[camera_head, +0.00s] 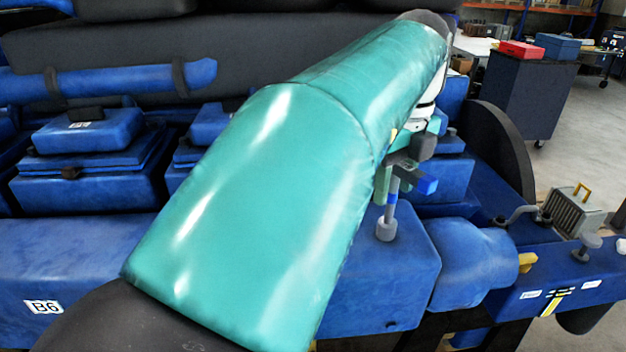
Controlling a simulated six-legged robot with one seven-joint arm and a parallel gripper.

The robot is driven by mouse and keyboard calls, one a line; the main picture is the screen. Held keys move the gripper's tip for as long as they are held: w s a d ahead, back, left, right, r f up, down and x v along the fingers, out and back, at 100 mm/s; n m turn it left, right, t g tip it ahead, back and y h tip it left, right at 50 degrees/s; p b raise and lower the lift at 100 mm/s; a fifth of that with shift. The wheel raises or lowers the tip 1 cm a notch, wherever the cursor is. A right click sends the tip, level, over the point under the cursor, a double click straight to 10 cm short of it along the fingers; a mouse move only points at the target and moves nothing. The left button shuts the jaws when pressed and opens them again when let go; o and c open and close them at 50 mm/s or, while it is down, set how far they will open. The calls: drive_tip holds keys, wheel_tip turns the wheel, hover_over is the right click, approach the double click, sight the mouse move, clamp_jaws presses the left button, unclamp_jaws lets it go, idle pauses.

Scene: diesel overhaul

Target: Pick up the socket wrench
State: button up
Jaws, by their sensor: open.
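What looks like the socket wrench (386,229) stands upright at the blue engine block, right of centre. It has a grey round socket end at the bottom and a thin shaft with a blue band. Its top is partly hidden by my gripper. My gripper (404,178) is at the end of my teal-covered arm, just above and around the upper shaft in the picture. Its jaws are open. I cannot tell whether a finger touches the shaft. My arm hides much of the middle of the view.
Blue engine covers (90,165) and a blue pipe (130,80) fill the left. A dark curved wheel (503,150) stands behind on the right. A blue ledge (545,285) holds a grey finned part (573,213). A dark cabinet (525,95) and open floor lie beyond.

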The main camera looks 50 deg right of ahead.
clamp_jaws()
drive_tip(key=shift+r, duration=0.1)
drive_tip(key=shift+r, duration=0.45)
drive_tip(key=r, duration=0.2)
drive_tip(key=shift+w+a+r, duration=0.15)
drive_tip(key=shift+w+r, duration=0.05)
drive_tip(key=shift+r, duration=0.1)
drive_tip(key=w+a+r, duration=0.6)
drive_tip(key=a+r, duration=0.3)
drive_tip(key=a, duration=0.2)
drive_tip(key=shift+w+a+r, duration=0.15)
drive_tip(key=shift+w+a, duration=0.2)
drive_tip(key=shift+a, duration=0.05)
